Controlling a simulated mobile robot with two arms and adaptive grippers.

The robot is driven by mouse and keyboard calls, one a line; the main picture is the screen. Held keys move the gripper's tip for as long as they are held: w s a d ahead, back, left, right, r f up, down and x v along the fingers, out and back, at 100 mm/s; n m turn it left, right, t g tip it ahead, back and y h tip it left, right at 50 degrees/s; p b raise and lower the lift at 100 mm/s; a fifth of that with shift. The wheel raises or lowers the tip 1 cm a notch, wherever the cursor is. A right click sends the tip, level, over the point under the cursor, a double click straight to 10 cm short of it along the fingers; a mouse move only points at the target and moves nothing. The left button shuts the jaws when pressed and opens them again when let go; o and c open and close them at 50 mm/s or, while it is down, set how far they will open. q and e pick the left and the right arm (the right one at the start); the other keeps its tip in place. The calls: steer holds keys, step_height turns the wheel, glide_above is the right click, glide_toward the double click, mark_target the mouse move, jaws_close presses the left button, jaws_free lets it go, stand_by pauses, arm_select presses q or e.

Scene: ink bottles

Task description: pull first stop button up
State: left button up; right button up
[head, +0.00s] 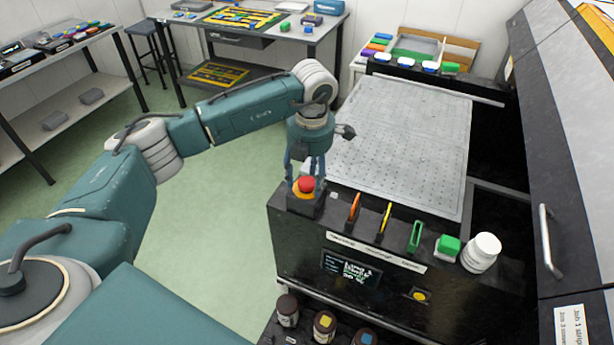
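The stop button (306,185) is a red knob on a yellow ring, set on a dark box at the near left corner of the black machine. My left gripper (305,172) points down right at the button. Its fingers come down at the back and side of the red knob, one on the left and one on the right. They look spread about the knob's width. I cannot tell whether they touch it. My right gripper is not in view.
The black machine (300,240) has a perforated grey bed (400,135) behind the button. Orange, yellow and green tags, a green-capped bottle (447,247) and a white bottle (481,252) stand to the right. Dark bottles (324,325) sit below. Green floor is free at left.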

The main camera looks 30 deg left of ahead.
arm_select(q)
jaws_close()
steer(key=shift+r+b, duration=0.35)
steer(key=shift+r, duration=0.2)
steer(key=shift+w+r, duration=0.1)
steer(key=shift+c, duration=0.8)
jaws_free()
steer(key=o, duration=0.3)
steer(key=shift+o, duration=0.2)
steer(key=shift+r, duration=0.1)
